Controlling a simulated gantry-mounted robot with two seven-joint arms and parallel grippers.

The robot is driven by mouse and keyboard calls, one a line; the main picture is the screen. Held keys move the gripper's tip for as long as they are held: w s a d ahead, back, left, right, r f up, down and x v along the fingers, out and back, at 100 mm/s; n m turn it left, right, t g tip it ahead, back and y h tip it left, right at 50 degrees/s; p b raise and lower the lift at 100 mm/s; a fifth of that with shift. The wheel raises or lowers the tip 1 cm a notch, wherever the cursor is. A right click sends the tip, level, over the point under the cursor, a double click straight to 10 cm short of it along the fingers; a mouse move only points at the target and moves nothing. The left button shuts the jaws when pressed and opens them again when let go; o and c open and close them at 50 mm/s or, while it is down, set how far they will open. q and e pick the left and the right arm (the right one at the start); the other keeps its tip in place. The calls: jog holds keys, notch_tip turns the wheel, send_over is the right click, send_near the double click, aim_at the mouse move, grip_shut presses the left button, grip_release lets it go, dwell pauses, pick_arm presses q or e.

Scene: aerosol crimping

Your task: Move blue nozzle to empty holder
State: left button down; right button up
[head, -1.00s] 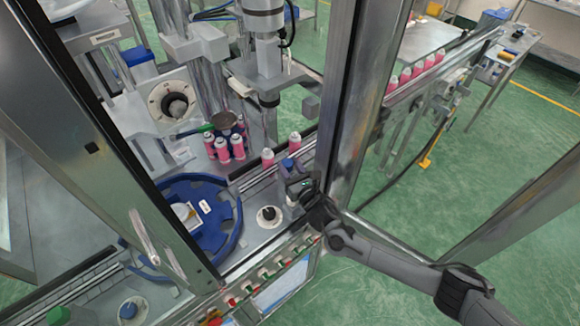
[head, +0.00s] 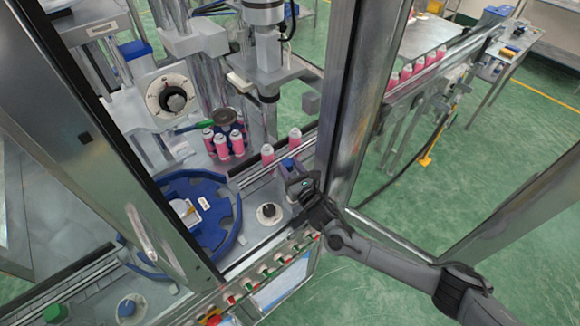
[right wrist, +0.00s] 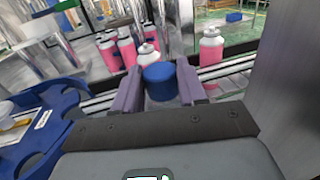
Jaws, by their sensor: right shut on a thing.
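The blue nozzle (right wrist: 159,82) is a short round cap, held between the two purple-grey fingers of my right gripper (right wrist: 157,92). In the head view the blue nozzle (head: 288,163) shows at the tip of my right gripper (head: 290,172), above the machine's grey deck by the conveyor. A white round fitting with a dark centre (head: 269,213) is on the deck just left of the gripper; I cannot tell if it is a holder. Another white round fitting with a blue centre (head: 127,308) is at the lower left. My left gripper is not in view.
Pink cans (head: 222,146) stand in a group behind the gripper, and single pink cans (head: 295,139) stand on the conveyor. A blue star wheel (head: 205,225) lies to the left. A metal frame post (head: 345,100) rises close to my right arm.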

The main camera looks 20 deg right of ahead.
jog(key=o, duration=1.2)
jog(key=shift+s, duration=0.1)
jog(key=shift+s+d, duration=0.1)
jog(key=shift+s, duration=0.15)
jog(key=shift+s+d, duration=0.2)
jog(key=shift+s, duration=1.45)
jog(key=shift+s+d, duration=0.15)
jog(key=shift+s, duration=1.55)
jog(key=shift+s+d, duration=0.2)
jog(key=shift+s, duration=1.45)
